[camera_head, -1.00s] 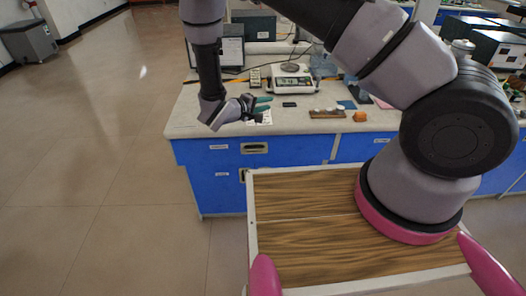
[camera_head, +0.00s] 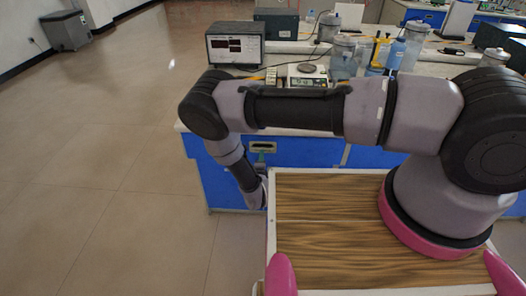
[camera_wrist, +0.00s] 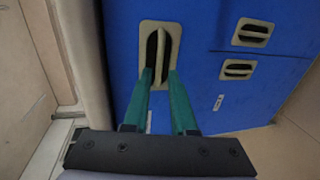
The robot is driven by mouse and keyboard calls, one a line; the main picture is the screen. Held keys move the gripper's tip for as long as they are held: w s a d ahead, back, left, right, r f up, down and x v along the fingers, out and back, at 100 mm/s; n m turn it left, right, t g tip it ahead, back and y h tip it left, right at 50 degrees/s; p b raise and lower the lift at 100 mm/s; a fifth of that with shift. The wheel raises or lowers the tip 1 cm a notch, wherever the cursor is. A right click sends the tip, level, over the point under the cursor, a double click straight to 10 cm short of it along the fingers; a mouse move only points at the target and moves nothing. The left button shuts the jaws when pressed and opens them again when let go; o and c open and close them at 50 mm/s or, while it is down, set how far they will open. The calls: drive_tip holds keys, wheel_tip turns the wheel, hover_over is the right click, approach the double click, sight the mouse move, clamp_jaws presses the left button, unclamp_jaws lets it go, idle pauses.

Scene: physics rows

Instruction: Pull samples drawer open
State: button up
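A blue cabinet front (camera_wrist: 205,85) fills much of the wrist view, with an upright beige recessed handle (camera_wrist: 157,40) near the middle. My gripper (camera_wrist: 160,74) has two teal fingers standing apart with a gap, their tips at the lower end of this handle. I cannot tell whether they touch it. The panel looks flush with the cabinet. Two more beige handles, an upper one (camera_wrist: 253,32) and a lower one (camera_wrist: 238,68), sit to the right. In the head view one handle (camera_head: 262,147) shows under the worktop; my gripper is hidden there. No drawer label is legible.
The bench top (camera_head: 288,80) carries a display box (camera_head: 235,45), a balance (camera_head: 307,72) and several jars. Open floor (camera_head: 100,170) lies to the left. A pale vertical edge (camera_wrist: 78,55) stands close left of my fingers in the wrist view.

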sight(277, 148)
drive_tip(key=x, duration=0.5)
drive_tip(key=shift+w, duration=0.3)
clamp_jaws()
idle(1.1)
